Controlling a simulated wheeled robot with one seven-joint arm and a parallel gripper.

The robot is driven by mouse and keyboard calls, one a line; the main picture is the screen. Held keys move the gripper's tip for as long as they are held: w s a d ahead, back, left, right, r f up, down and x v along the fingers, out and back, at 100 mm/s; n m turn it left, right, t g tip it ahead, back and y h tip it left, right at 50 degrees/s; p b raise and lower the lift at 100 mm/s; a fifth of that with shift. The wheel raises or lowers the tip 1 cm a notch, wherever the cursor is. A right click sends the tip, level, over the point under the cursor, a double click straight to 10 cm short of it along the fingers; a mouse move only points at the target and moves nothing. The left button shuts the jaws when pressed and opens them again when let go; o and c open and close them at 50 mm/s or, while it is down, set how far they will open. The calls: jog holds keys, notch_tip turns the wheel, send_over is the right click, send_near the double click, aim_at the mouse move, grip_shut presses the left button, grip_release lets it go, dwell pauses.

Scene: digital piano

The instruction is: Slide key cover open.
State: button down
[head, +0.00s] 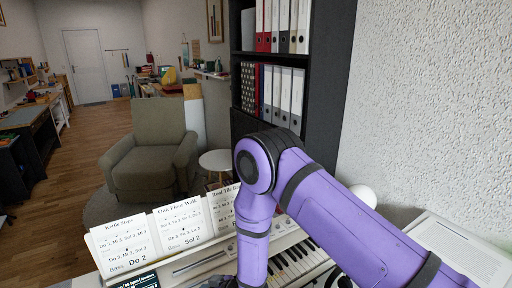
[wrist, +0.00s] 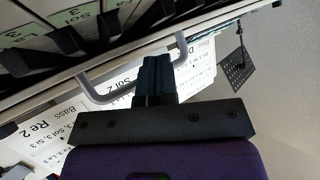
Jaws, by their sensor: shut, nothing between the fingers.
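The white digital piano (head: 215,257) runs along the bottom of the head view, with keys (head: 290,264) bare right of my forearm. In the wrist view, the key cover's pale edge (wrist: 40,107) crosses diagonally, and a grey bar handle (wrist: 103,94) stands out from it. Labelled keys (wrist: 45,35) show beyond that edge at the upper left. My gripper (wrist: 155,65) is shut and empty, its fingertips overlapping the middle of the handle; I cannot tell whether they touch it. In the head view my gripper is out of frame, and my arm hides part of the piano.
Song sheets (head: 165,228) stand along the piano's back. A textured wall (head: 435,110) and an open book or sheet (head: 462,250) are at the right. A dark shelf with binders (head: 285,95), a grey armchair (head: 150,150) and a round white table (head: 216,161) stand behind. Wooden floor is free at the left.

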aim_at(201, 282)
jog(key=shift+w+a, duration=0.5)
jog(key=shift+w, duration=0.25)
jog(key=shift+w+a, duration=0.45)
jog(key=shift+w, duration=0.25)
dwell(1.8)
jog(key=shift+s+d, duration=0.55)
jog(key=shift+s, duration=0.3)
jog(key=shift+s+d, duration=0.45)
jog(key=shift+s, duration=0.25)
jog(key=shift+s+d, duration=0.4)
jog(key=shift+s, duration=0.35)
jog(key=shift+s+d, duration=0.45)
jog(key=shift+s, duration=0.25)
jog(key=shift+w+r, duration=0.1)
